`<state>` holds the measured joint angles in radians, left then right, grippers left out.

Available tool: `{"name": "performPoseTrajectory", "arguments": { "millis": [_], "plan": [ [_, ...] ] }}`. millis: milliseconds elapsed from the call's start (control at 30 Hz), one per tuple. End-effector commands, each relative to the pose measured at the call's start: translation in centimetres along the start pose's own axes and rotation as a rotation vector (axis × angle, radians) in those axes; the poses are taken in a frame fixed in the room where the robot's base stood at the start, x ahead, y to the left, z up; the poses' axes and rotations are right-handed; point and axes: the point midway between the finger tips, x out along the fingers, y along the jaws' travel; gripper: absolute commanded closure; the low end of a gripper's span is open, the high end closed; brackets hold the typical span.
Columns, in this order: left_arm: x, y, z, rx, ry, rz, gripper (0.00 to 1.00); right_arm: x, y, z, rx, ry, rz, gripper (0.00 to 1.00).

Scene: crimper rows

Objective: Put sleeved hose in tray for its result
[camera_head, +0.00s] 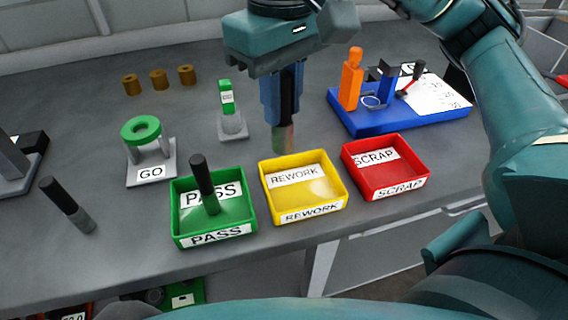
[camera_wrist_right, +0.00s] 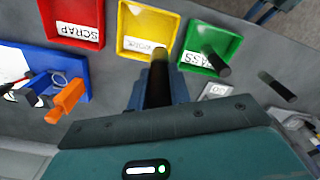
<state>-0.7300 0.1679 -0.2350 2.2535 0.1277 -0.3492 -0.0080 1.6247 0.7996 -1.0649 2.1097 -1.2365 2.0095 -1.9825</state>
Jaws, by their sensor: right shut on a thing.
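My right gripper (camera_head: 283,105) points down and is shut on a sleeved hose (camera_head: 284,138), which hangs upright just behind the yellow REWORK tray (camera_head: 345,200). The hose's black length also shows in the right wrist view (camera_wrist_right: 159,78); its lower end looks greyish with a reddish-green tint. The green PASS tray (camera_head: 177,225) is to the left, with another black hose (camera_head: 203,180) standing tilted in it. The red SCRAP tray (camera_head: 425,168) is to the right and looks empty, as does the REWORK tray. My left gripper is not in view.
Another black-and-grey hose (camera_head: 67,203) stands at the left. A GO gauge (camera_head: 150,172) with a green ring and a green-topped stand (camera_head: 231,123) are behind the trays. A blue fixture (camera_head: 375,125) is at the back right.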

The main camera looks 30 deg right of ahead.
Motion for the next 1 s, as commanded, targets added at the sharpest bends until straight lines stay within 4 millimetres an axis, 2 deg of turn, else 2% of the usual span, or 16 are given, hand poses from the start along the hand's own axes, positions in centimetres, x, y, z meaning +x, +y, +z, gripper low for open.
{"name": "performPoseTrajectory", "arguments": {
  "millis": [133,300,467,700,1000],
  "plan": [
    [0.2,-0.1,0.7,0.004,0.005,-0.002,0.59,2.8,0.0,0.1,-0.001,-0.005,-0.001,1.0],
    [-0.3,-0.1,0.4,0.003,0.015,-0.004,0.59,5.3,0.0,0.1,0.001,-0.003,0.0,1.0],
    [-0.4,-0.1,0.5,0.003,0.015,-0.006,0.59,6.5,0.0,0.0,0.002,-0.001,0.0,1.0],
    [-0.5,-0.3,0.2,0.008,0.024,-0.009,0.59,9.6,0.0,0.1,0.001,-0.003,0.0,1.0],
    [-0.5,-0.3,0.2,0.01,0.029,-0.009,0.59,10.0,0.0,0.0,0.001,0.001,-0.001,1.0]
  ]
}}
